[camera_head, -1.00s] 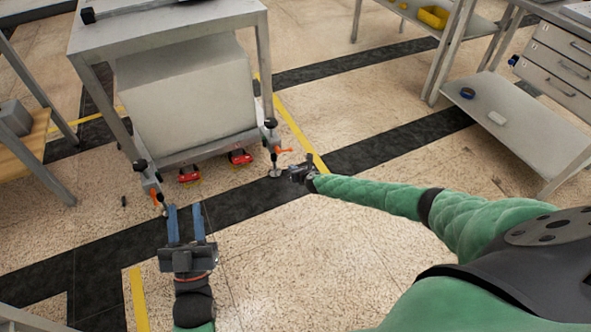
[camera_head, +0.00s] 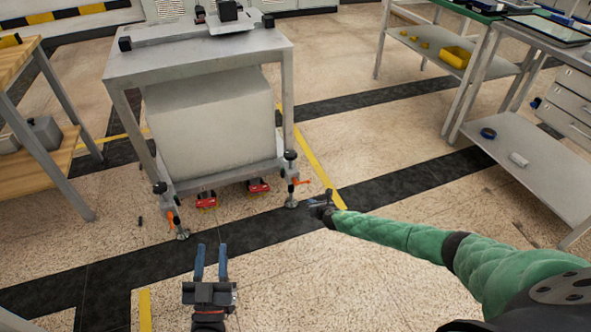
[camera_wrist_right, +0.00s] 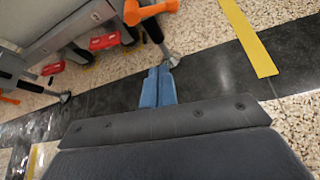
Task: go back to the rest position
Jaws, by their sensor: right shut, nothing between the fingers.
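My left gripper (camera_head: 211,248) is in the lower left of the head view, with its two blue fingers apart and nothing between them. It is over the floor in front of the grey cart. My right gripper (camera_head: 316,202) is near the middle of the head view, small and partly turned away, near the cart's front right foot. In the right wrist view its blue fingers (camera_wrist_right: 158,86) lie together, empty, over the black floor stripe.
The grey metal cart (camera_head: 190,62) carries a large pale box (camera_head: 215,125). Its feet have orange levers (camera_head: 302,182); red parts (camera_head: 258,185) show beneath. A wooden bench (camera_head: 70,165) stands left, a shelved table (camera_head: 520,150) right. The floor between the cart and the right table is open.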

